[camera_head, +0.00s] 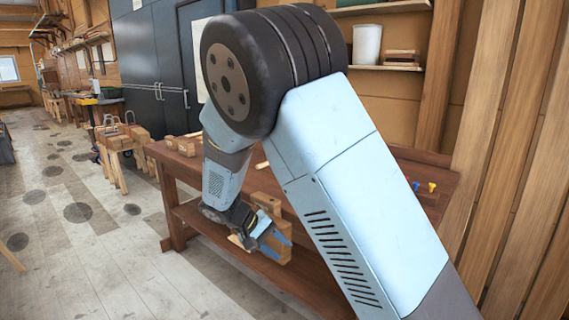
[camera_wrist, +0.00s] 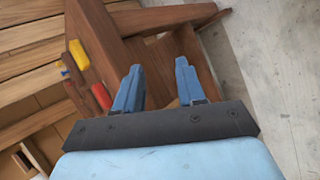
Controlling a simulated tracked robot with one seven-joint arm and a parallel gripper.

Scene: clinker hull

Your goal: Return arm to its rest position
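My arm crosses the head view, bent at a large dark joint, with its forearm hanging down in front of the wooden workbench (camera_head: 185,205). My gripper (camera_head: 280,238) is at the lower end, near the bench's front and beside a light wooden block (camera_head: 268,205). In the wrist view my gripper (camera_wrist: 158,68) shows two blue fingers spread apart with nothing between them. The wooden bench (camera_wrist: 130,22) lies beyond the fingers. Whether the gripper touches the wooden block cannot be told.
Tools with yellow (camera_wrist: 79,54) and red (camera_wrist: 101,96) handles lie by the bench. Small wooden blocks (camera_head: 186,148) sit at its left end. Dark cabinets (camera_head: 150,60) and a shelf with a white bucket (camera_head: 367,44) stand behind. Plank floor (camera_head: 100,270) at left is open.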

